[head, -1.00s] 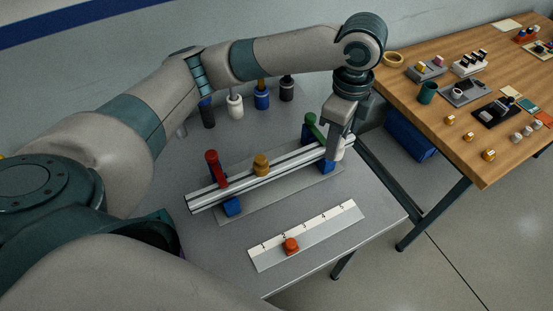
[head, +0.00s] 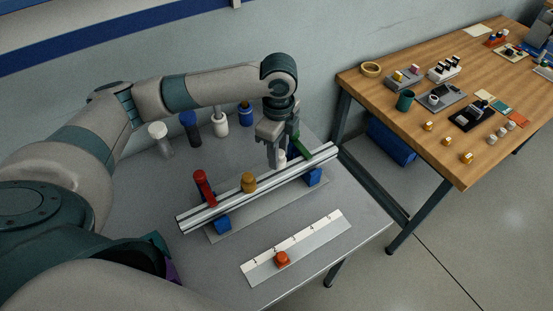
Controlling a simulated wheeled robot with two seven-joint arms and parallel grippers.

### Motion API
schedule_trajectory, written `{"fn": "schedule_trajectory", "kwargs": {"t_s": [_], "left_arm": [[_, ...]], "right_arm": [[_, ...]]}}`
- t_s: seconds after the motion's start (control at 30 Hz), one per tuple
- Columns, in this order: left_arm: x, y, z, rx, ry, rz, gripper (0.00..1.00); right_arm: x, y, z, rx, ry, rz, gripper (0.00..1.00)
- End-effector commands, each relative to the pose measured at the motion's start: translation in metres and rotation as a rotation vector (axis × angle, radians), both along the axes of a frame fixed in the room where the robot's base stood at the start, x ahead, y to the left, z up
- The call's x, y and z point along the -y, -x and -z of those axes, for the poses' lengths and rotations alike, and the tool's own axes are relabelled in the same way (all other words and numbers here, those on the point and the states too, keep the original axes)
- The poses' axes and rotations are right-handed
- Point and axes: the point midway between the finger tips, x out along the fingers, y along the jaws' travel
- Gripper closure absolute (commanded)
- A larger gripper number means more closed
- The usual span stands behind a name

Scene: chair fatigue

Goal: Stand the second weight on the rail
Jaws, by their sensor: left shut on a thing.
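The silver rail (head: 228,203) lies across blue supports on a grey plate. A brass weight (head: 249,183) stands upright on it, right of a red lever-like part (head: 203,186). A green part (head: 300,147) crosses the rail towards its right end. My left gripper (head: 279,160) points down over the rail between the brass weight and the green part. It is shut on a small pale weight (head: 282,156), mostly hidden by the fingers. I cannot tell whether that weight touches the rail. My right gripper is out of view.
Several handled, bottle-like items stand at the back, including a white one (head: 220,125) and a grey one (head: 161,141). A wooden bench (head: 390,115) with small parts is at right.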

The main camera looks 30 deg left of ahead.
Motion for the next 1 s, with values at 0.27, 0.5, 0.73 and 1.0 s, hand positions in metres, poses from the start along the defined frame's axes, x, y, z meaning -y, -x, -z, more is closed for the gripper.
{"fn": "schedule_trajectory", "kwargs": {"t_s": [0.27,0.5,0.73,1.0], "left_arm": [[-0.005,-0.001,0.003,0.000,0.001,0.001,0.99],[-0.004,0.000,0.008,-0.002,0.001,0.001,0.99],[-0.004,0.000,0.033,-0.002,0.001,0.001,0.99],[-0.004,0.000,0.043,0.001,0.001,0.001,0.99]], "right_arm": [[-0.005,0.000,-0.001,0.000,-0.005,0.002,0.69],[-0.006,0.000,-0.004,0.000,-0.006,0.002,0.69],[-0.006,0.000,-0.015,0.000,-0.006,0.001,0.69],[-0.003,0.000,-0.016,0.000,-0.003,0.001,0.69]]}}
